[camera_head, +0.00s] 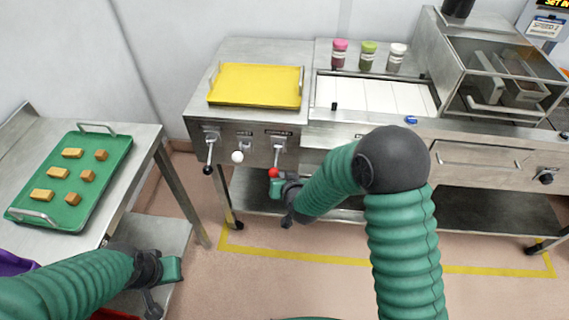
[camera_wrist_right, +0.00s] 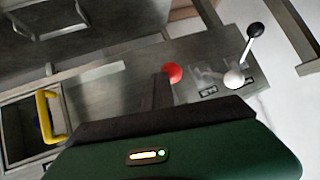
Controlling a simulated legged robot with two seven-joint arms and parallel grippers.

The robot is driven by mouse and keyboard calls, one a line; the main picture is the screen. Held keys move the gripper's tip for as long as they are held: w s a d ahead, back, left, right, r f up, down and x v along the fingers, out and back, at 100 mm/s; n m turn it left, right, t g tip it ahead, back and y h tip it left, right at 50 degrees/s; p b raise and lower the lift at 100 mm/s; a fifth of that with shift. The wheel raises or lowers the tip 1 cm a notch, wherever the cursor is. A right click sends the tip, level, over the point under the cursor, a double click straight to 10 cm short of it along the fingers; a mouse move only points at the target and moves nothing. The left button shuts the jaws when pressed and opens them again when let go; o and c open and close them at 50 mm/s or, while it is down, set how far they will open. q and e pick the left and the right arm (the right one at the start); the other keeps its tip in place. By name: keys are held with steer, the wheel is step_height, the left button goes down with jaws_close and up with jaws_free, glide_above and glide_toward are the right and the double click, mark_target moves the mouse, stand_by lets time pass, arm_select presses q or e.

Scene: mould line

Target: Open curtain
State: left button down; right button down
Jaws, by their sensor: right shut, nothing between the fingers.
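The steel machine's front panel (camera_head: 255,148) carries three levers. The left lever has a black knob (camera_head: 208,170), the middle a white knob (camera_head: 237,157) and the right a red knob (camera_head: 273,173). My right gripper (camera_head: 276,186) is shut and empty, right at the red knob; I cannot tell whether they touch. In the right wrist view, the red knob (camera_wrist_right: 172,73) is just beyond the gripper's dark fingers (camera_wrist_right: 162,93), with the white knob (camera_wrist_right: 234,79) and black knob (camera_wrist_right: 255,30) to the right. My left gripper (camera_head: 174,270) is low at the left. I cannot make out a curtain.
A yellow tray (camera_head: 255,85) and three jars (camera_head: 368,55) stand on the machine, beside a white belt (camera_head: 375,95) and a glass-fronted hood (camera_head: 505,75). A green tray (camera_head: 85,205) with several brown pieces lies on the left table (camera_head: 30,140).

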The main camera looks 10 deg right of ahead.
arm_select(q)
steer(key=shift+w+f+p, duration=0.15)
steer(key=shift+f+p, duration=0.1)
steer(key=shift+p, duration=0.05)
stand_by(0.6)
